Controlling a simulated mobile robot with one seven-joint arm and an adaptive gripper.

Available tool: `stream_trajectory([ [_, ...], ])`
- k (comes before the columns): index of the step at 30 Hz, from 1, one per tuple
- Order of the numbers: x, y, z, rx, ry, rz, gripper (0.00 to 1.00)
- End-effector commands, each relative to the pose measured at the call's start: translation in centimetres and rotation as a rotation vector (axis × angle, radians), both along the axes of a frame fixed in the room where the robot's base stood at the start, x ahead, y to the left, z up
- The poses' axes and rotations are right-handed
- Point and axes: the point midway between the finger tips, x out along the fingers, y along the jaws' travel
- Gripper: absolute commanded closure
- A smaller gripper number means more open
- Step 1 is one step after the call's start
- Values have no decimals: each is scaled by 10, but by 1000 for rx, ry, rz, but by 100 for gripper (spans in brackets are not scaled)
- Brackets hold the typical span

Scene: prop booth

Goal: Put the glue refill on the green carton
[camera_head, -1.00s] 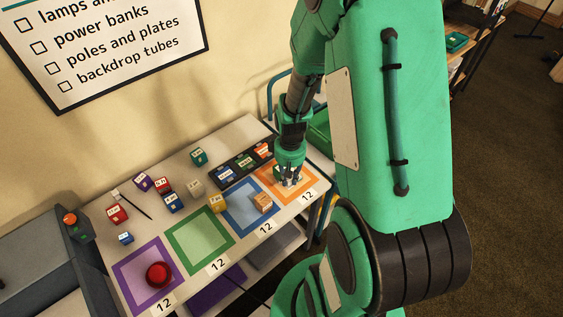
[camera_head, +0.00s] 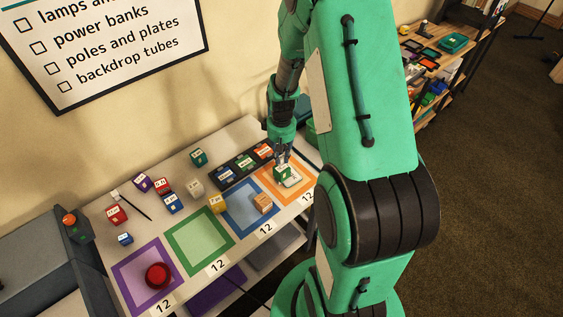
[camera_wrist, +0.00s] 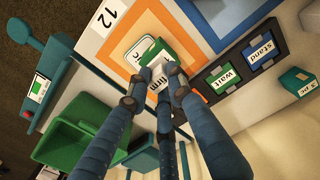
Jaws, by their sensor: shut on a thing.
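My gripper (camera_head: 282,160) is shut on a small green box (camera_head: 282,172) with a white label, over the orange-bordered square at the table's right end. In the wrist view the green box (camera_wrist: 160,57) sits at my fingertips (camera_wrist: 158,78), which partly hide it. A flat white piece with a dark mark (camera_wrist: 141,53) lies against or under it; I cannot tell whether they touch. The head view also shows this white piece (camera_head: 292,181). A green-teal carton (camera_head: 198,157) stands at the table's back. No print naming the glue refill is readable.
A dark tray (camera_head: 234,171) with blue, green and orange labelled spots lies behind the squares. An orange box (camera_head: 262,203) is on the blue square, a yellow box (camera_head: 216,203) beside it. The green square (camera_head: 199,240) is clear.

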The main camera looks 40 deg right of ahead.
Motion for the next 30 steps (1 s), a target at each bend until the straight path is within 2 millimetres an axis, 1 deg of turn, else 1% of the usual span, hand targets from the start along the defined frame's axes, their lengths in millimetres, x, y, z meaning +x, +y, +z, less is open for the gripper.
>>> stream_trajectory([
  [5,0,0,-2,0,0,0,100],
  [15,0,0,-33,0,0,0,100],
  [30,0,0,-39,0,0,0,100],
])
